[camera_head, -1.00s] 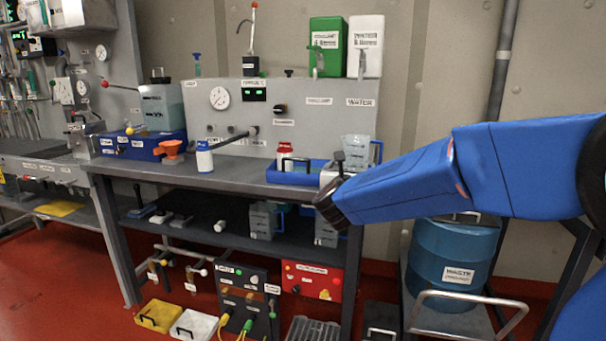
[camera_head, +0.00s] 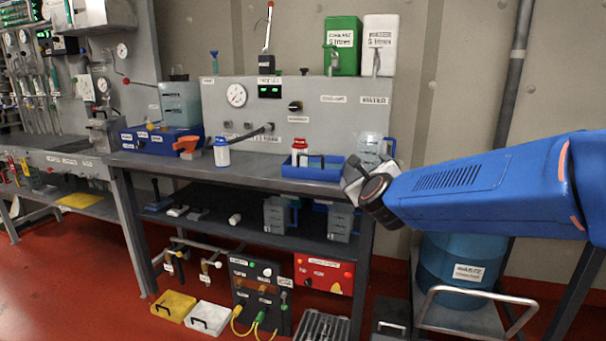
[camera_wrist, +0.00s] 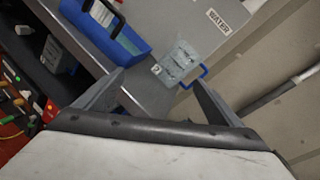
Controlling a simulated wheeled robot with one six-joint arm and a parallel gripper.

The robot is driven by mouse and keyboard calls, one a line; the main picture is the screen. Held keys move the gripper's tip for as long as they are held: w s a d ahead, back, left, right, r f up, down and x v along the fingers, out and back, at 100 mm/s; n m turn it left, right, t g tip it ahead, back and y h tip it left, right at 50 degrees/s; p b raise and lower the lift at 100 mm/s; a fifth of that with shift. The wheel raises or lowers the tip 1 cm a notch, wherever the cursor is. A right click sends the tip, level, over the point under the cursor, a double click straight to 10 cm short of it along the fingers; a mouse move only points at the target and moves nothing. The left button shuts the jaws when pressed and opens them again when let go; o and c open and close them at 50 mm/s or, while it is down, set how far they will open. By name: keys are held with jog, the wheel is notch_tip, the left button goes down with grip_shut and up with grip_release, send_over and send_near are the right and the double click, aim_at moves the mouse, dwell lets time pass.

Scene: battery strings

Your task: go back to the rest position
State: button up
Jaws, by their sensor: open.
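My gripper (camera_wrist: 150,98) shows in the wrist view with its two dark fingers spread apart and nothing between them. In the head view my blue arm reaches in from the right, and the gripper end (camera_head: 352,183) is beside the right end of the bench, its fingers mostly hidden. A clear jug with a blue handle (camera_wrist: 178,62) stands on the bench beyond the fingers, apart from them. It also shows behind the gripper in the head view (camera_head: 370,146).
A blue tray (camera_head: 310,172) with a red-capped bottle (camera_head: 299,150) is on the bench (camera_head: 250,173). A white bottle with a blue cap (camera_head: 221,152) stands left of it. A blue waste drum (camera_head: 462,258) is below my arm. Red floor is clear at the front left.

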jog(key=s+d+f+n+g, duration=0.4)
jog(key=s+f+n, duration=0.2)
jog(key=s+n, duration=0.4)
jog(key=s+d+f+n+g, duration=0.4)
jog(key=s+f+n, duration=0.3)
jog(key=s, duration=1)
jog(key=s+d+f+n+g, duration=0.3)
jog(key=s+f+n, duration=0.3)
jog(key=s+n, duration=0.6)
jog(key=shift+s+d+f+n+g+y, duration=0.3)
jog(key=shift+s+d+n+g, duration=0.15)
jog(key=shift+s, duration=0.35)
